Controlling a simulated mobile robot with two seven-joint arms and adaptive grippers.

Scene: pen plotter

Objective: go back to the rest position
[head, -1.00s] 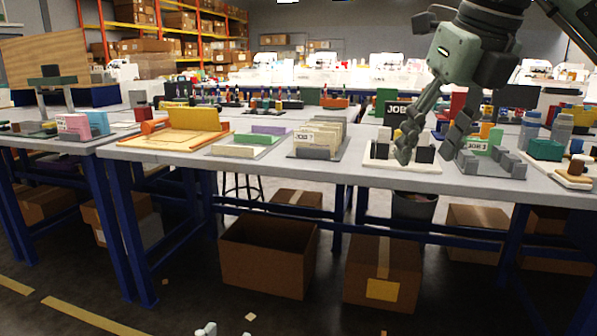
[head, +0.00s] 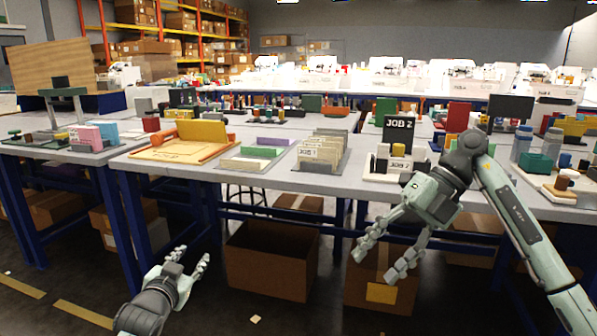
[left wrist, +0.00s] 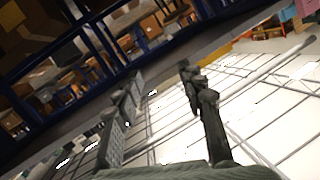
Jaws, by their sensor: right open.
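My left gripper (head: 192,255) is low in front of the table, at the lower left of the head view. Its fingers are apart with nothing between them, as the left wrist view also shows (left wrist: 160,85). My right gripper (head: 377,262) hangs in front of the table's front edge, with its fingers pointing down and to the left. It is open and empty, and in the picture it overlaps a closed cardboard box under the table. Both grippers appear clear of the worktable (head: 225,179).
On the table stand an orange-framed board (head: 172,150), a card holder marked JOB 1 (head: 320,153) and a dark JOB 2 panel (head: 398,125). An open cardboard box (head: 268,265) and a closed one (head: 362,290) stand on the floor below.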

